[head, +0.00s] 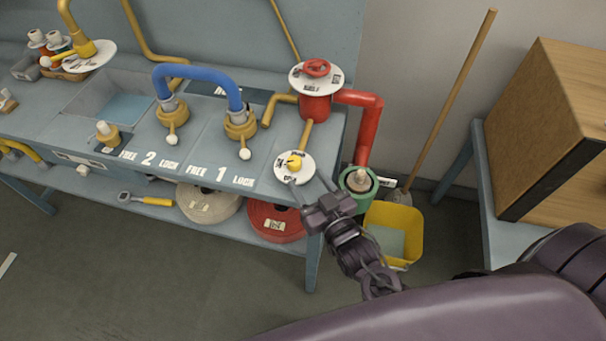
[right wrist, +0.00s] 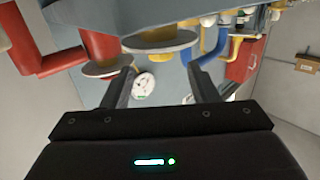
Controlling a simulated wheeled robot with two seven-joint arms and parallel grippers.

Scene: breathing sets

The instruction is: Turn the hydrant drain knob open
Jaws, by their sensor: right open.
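The yellow knob (head: 295,161) sits on a round white dial (head: 283,173) with dark lettering, at the bench's right front corner. A yellow pipe runs from the dial to the red hydrant (head: 315,106), topped by a red handwheel (head: 316,68) on a white disc. My right gripper (head: 306,178) is open and empty, its fingers pointing at the dial's near right side. I cannot tell whether they touch it. The right wrist view shows both fingers (right wrist: 160,78) apart, with a white disc (right wrist: 145,86) beyond them. My left gripper is not in view.
A blue hose (head: 200,70) arches over the bench. A wooden box (head: 550,130) stands at right.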

